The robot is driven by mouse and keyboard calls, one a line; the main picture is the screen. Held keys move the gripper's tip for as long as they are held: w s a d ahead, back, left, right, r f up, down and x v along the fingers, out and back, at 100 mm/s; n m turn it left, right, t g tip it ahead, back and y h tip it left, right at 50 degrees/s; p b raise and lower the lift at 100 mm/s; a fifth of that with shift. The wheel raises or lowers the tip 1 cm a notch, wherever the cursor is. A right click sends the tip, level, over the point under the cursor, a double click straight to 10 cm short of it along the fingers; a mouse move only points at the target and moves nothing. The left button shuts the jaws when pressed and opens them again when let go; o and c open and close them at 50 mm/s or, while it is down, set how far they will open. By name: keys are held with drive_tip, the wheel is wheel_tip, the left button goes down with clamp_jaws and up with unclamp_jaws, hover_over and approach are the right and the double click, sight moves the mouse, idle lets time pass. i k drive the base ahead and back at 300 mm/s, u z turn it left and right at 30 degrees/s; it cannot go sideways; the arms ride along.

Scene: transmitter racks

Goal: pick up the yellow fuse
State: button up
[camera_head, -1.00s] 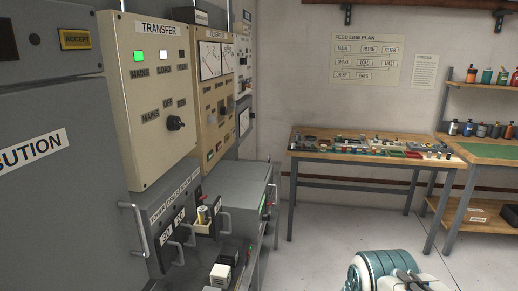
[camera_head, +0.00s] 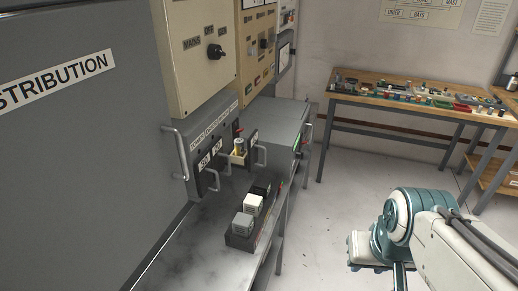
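A small yellowish cylinder, which looks like the yellow fuse (camera_head: 239,146), stands in a pulled-out cream holder (camera_head: 238,159) on the fuse panel. The panel is low on the grey cabinet, left of centre. A small red-topped part shows just behind the cylinder. The cylinder is small in the picture, so its markings cannot be read. My arm is at the lower right, well apart from the panel. No gripper fingers can be made out.
Black fuse carriers (camera_head: 208,172) with handles sit left of the open holder. A dark rack (camera_head: 238,241) with grey and white blocks stands on the grey bench top (camera_head: 190,250) below. A wooden workbench (camera_head: 345,93) with small parts stands behind. The floor between is clear.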

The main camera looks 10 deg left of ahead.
sight(238, 144)
drive_tip(key=z, duration=0.75)
drive_tip(key=i, duration=1.65)
drive_tip(key=u, duration=3.3)
drive_tip(key=i, duration=0.5)
